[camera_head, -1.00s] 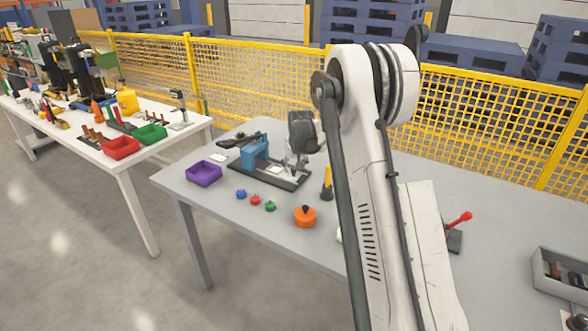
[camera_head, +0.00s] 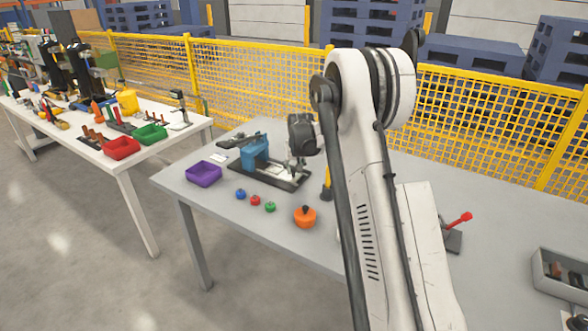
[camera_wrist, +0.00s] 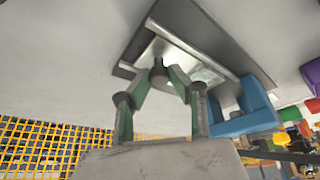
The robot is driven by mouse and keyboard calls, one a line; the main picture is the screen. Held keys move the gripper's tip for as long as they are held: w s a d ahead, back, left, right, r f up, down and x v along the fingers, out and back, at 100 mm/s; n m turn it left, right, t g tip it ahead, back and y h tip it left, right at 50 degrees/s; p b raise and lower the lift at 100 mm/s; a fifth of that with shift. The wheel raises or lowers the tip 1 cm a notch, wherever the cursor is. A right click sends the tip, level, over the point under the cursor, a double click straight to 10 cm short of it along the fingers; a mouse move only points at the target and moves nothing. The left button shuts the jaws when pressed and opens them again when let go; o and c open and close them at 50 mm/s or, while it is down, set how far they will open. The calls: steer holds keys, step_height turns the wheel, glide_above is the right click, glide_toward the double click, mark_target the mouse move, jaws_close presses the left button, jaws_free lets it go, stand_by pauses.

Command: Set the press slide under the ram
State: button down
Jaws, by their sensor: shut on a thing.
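The blue press (camera_head: 256,150) stands on a dark base (camera_head: 240,171) at the left of the grey table. My gripper (camera_head: 296,168) is over the right end of that base, to the right of the blue frame. In the wrist view the gripper (camera_wrist: 160,80) is shut on a round grey knob of the press slide (camera_wrist: 198,65), a pale metal plate. The slide lies between two rails on the base. The blue frame (camera_wrist: 243,108) is to the right there. The ram cannot be made out clearly.
A purple bin (camera_head: 204,174) is left of the press. Blue, red (camera_head: 255,200) and green knobs and an orange pot (camera_head: 305,216) stand in front. A yellow-handled tool (camera_head: 327,185) is close right of the gripper. A red-handled device (camera_head: 456,230) and grey bin (camera_head: 562,275) are farther right.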

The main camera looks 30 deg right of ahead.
mark_target(272, 169)
steer(key=w+a, duration=0.1)
steer(key=w, duration=0.1)
steer(key=w+a+b, duration=0.1)
steer(key=w+a, duration=0.1)
steer(key=w, duration=0.1)
steer(key=w+a, duration=0.2)
steer(key=w, duration=0.1)
steer(key=shift+w+a+b, duration=0.1)
steer(key=shift+w+b, duration=0.1)
steer(key=shift+b, duration=0.2)
steer(key=shift+w+r, duration=0.1)
steer(key=shift+w, duration=0.1)
steer(key=shift+a, duration=0.1)
steer(key=c, duration=1.6)
jaws_free()
steer(key=shift+w+a, duration=0.1)
steer(key=v, duration=1.2)
steer(key=shift+s, duration=0.2)
